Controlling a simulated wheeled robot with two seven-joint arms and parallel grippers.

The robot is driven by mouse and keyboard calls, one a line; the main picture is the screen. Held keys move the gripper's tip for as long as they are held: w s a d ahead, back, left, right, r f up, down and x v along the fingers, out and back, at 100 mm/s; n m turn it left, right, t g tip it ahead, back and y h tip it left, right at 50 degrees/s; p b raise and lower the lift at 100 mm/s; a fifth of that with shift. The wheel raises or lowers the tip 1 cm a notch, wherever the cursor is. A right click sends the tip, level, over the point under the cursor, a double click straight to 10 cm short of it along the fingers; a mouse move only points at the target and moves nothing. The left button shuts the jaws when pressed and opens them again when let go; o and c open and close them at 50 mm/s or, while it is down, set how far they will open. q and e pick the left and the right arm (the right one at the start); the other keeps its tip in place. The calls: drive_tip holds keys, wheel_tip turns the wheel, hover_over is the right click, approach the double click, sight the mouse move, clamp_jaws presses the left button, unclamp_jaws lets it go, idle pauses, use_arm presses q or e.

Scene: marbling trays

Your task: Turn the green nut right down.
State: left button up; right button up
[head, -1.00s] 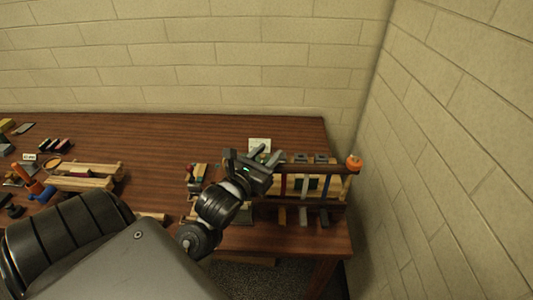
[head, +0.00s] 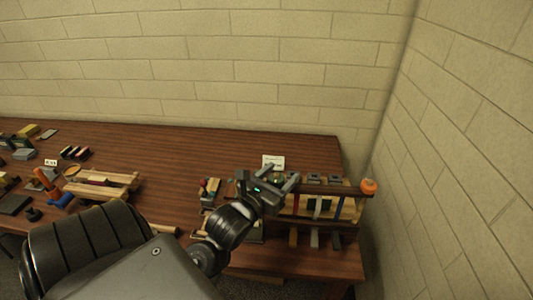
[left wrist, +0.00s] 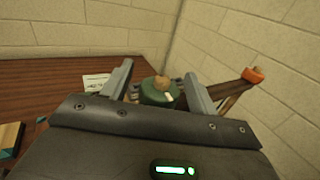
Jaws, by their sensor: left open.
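The green nut (left wrist: 158,92) shows in the left wrist view as a round green body with a tan piece on top. It sits between the two fingers of my left gripper (left wrist: 158,85), which are open with gaps visible on both sides. In the head view, my left gripper (head: 280,183) is over the left end of the wooden rack at the table's right end. A bit of green (head: 278,179) shows between its fingers there. The underside of the nut is hidden. My right gripper is not in view.
An orange knob (head: 369,186) tops the rack's right end, and it also shows in the left wrist view (left wrist: 253,74). A white card (head: 273,162) stands behind the gripper. Wooden pieces (head: 103,184) and tools lie left. Walls close the back and right.

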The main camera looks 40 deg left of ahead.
use_arm(q)
drive_tip(key=s+d+p, duration=0.1)
drive_tip(key=s+p, duration=0.5)
drive_tip(key=s, duration=0.4)
drive_tip(key=shift+d, duration=0.2)
